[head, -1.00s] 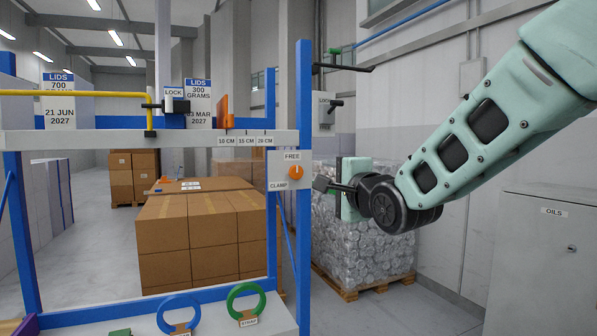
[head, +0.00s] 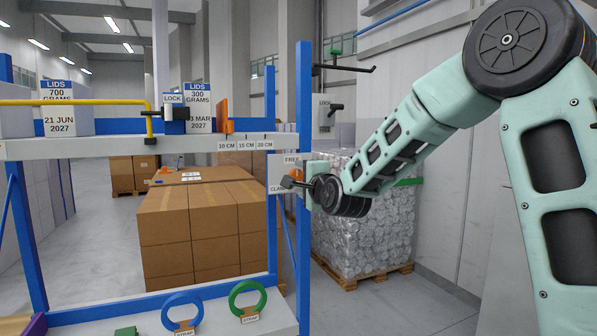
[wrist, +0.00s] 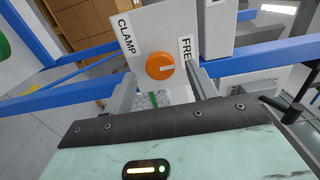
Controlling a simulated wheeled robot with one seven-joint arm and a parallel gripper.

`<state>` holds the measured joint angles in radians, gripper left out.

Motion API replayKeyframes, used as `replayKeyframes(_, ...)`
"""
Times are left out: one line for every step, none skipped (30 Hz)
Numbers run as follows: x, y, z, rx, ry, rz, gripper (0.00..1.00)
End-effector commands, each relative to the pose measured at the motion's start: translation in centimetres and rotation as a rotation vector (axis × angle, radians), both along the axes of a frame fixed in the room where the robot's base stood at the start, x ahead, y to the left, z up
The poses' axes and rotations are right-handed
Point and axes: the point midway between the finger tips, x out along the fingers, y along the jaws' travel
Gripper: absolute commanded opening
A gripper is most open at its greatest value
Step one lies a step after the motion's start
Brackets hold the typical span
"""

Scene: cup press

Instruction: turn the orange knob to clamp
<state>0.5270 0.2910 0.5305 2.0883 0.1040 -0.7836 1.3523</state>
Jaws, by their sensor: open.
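The orange knob (wrist: 160,66) sits on a white plate (wrist: 188,22) marked CLAMP and FREE, fixed to the blue frame. In the wrist view a pale pointer line on the knob points toward the FREE side. In the head view the knob (head: 297,174) is partly hidden behind my gripper (head: 289,182). In the wrist view my gripper (wrist: 161,88) is open, with one finger to each side below the knob. The knob looks just ahead of the fingertips; I cannot tell whether they touch it.
A grey-white beam (head: 110,147) with a yellow bar (head: 75,102), a LOCK block and an orange plate (head: 224,114) is left of the knob. Green and blue STRAP rings (head: 183,298) stand below. Boxes (head: 200,230) and a wrapped pallet (head: 365,230) are behind.

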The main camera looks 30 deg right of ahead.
Motion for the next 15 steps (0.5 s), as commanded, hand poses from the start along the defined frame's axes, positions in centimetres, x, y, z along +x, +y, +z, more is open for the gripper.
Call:
replayKeyframes(0.7,0.0,0.3,0.001,0.0,0.001,0.57)
replayKeyframes(1.0,0.0,0.2,0.001,0.001,0.001,0.57)
replayKeyframes(1.4,-0.1,0.2,0.001,0.0,0.001,0.57)
replayKeyframes(1.6,-0.1,0.2,0.001,0.0,0.0,0.57)
replayKeyframes(1.8,-0.2,0.2,0.001,0.0,0.0,0.57)
replayKeyframes(2.0,-0.2,0.1,0.001,0.0,0.0,0.57)
replayKeyframes(2.1,-0.2,0.1,0.0,0.0,0.0,0.57)
replayKeyframes(2.2,-0.2,0.1,0.0,0.0,0.0,0.57)
replayKeyframes(2.3,-0.2,0.1,-0.001,0.0,0.0,0.57)
replayKeyframes(2.4,-0.2,0.0,-0.001,-0.001,0.0,0.57)
replayKeyframes(2.4,-0.2,0.0,-0.001,-0.001,0.0,0.57)
replayKeyframes(2.4,-0.2,0.0,-0.001,-0.001,-0.001,0.57)
replayKeyframes(2.4,-0.2,0.0,-0.001,-0.001,0.0,0.57)
replayKeyframes(2.4,-0.2,0.0,-0.001,-0.001,0.0,0.57)
replayKeyframes(2.4,-0.2,0.0,-0.001,-0.001,0.0,0.57)
